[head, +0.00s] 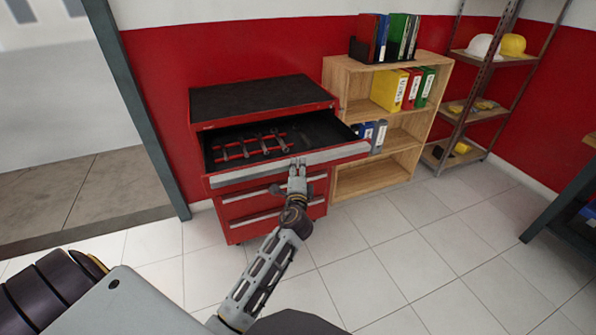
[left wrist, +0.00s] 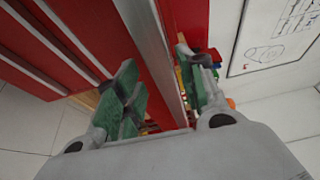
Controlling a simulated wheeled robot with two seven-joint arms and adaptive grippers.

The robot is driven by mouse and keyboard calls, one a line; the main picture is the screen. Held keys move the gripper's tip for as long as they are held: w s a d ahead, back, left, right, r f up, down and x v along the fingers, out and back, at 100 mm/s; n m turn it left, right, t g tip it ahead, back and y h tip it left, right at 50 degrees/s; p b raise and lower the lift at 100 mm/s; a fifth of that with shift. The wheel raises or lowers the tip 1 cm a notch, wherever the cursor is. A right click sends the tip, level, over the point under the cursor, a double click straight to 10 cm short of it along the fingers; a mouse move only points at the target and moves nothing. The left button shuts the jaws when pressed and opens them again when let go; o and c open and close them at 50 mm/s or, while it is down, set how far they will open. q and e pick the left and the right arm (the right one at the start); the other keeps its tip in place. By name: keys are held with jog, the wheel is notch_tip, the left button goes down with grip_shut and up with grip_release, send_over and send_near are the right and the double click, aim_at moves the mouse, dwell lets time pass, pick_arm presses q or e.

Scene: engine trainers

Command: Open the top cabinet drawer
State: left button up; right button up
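The red cabinet (head: 262,100) with a black top stands against the wall in the head view. Its top drawer (head: 330,128) is pulled well out, showing several wrenches (head: 250,146) on red holders inside. A grey handle strip (head: 240,176) runs along the drawer's front. My left gripper (head: 298,163) is at this front, right of its middle. In the left wrist view, the fingers of my left gripper (left wrist: 157,62) are apart on either side of the drawer front (left wrist: 150,45); firm contact does not show. My right gripper is not in view.
The lower drawers (head: 262,203) are shut. A wooden shelf (head: 358,182) with binders stands close on the right of the cabinet. A metal rack (head: 478,112) with hard hats is farther right. A grey post (head: 138,110) is at left. The tiled floor in front is clear.

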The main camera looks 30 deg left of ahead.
pick_arm(q)
jog(key=v, duration=1.2)
dwell(0.5)
jog(key=shift+a+f, duration=0.1)
dwell(0.4)
